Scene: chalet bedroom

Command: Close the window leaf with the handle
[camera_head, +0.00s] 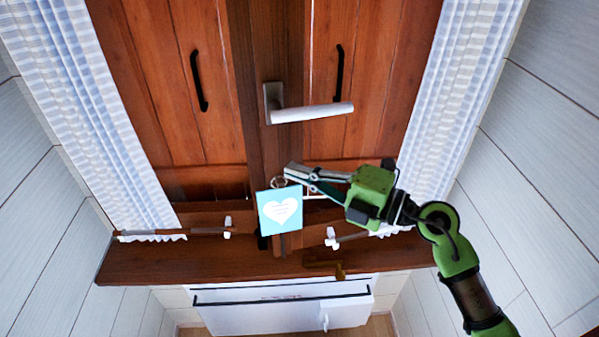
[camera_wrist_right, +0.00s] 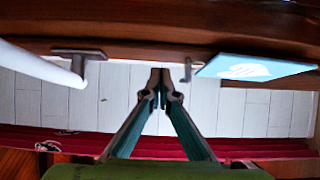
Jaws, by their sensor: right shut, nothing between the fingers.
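The silver lever handle (camera_head: 310,112) sits on the dark wooden upright of the window leaf (camera_head: 268,150) and points right, nearly level. It also shows at the left of the right wrist view (camera_wrist_right: 38,62). I cannot tell whether the leaf stands ajar. My right gripper (camera_head: 290,172) is shut and empty, below the handle and apart from it, by the top of a hanging light-blue heart card (camera_head: 265,212). Its fingertips meet mid-frame in the right wrist view (camera_wrist_right: 168,76), between handle and card. My left gripper is in neither view.
Wooden panels with black pulls (camera_head: 199,80) stand behind the handle. Striped curtains (camera_head: 90,110) hang on both sides. A brown sill (camera_head: 180,262) runs below, with a white radiator (camera_head: 280,312) under it. The space right of the handle is clear.

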